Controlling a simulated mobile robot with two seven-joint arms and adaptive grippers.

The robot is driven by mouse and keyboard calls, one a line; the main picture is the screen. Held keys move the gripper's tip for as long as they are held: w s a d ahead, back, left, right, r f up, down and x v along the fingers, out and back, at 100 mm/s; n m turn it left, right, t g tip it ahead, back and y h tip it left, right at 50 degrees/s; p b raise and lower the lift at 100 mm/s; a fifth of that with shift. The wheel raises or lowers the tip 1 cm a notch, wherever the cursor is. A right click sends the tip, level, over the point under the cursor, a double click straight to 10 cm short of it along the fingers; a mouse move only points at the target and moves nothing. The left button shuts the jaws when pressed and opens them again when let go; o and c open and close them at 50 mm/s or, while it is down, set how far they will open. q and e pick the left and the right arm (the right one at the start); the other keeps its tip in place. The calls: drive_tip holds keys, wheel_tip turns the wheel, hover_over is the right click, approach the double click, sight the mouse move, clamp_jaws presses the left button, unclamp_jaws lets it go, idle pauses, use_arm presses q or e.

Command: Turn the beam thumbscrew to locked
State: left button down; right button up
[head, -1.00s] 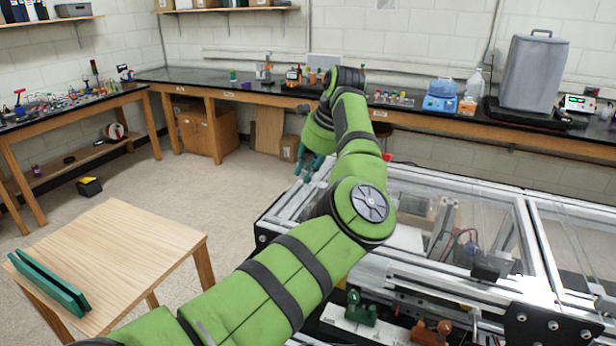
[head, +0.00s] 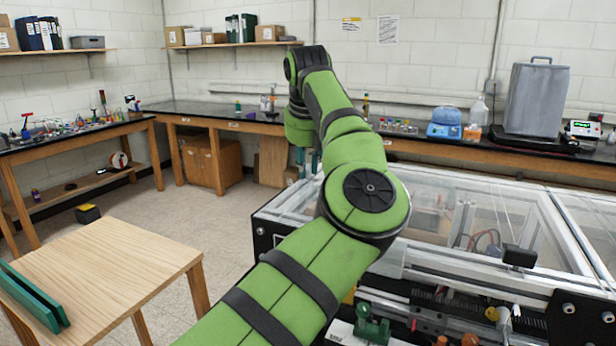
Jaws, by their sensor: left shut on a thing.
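My left gripper (head: 307,162) shows its teal fingers pointing down, partly hidden by my green left arm. It is at the far left part of the extrusion frame (head: 455,266), which has clear panels on top. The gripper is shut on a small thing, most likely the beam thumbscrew. The thumbscrew itself is hidden by my arm and fingers, so I cannot tell which way it is turned. My right gripper is not in view.
A wooden table (head: 110,270) with a green angled part (head: 32,298) stands at the left. A black-topped bench (head: 215,113) runs along the back wall. Green (head: 371,323) clamp-like parts sit low in front of the frame. Floor between table and bench is mostly clear.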

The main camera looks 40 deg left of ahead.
use_arm(q)
drive_tip(key=m+b, duration=0.1)
drive_tip(key=m, duration=0.1)
drive_tip(key=shift+a+m+t+h, duration=0.15)
drive_tip(key=shift+m+t+h, duration=0.15)
drive_tip(key=shift+m+h, duration=0.1)
drive_tip(key=shift+a+m+h+b, duration=0.15)
drive_tip(key=shift+m+h+b, duration=0.4)
drive_tip(key=shift+m, duration=0.65)
drive_tip(key=c, duration=1.4)
unclamp_jaws()
drive_tip(key=shift+r, duration=0.1)
drive_tip(key=v, duration=1.2)
drive_tip(key=shift+s, duration=0.2)
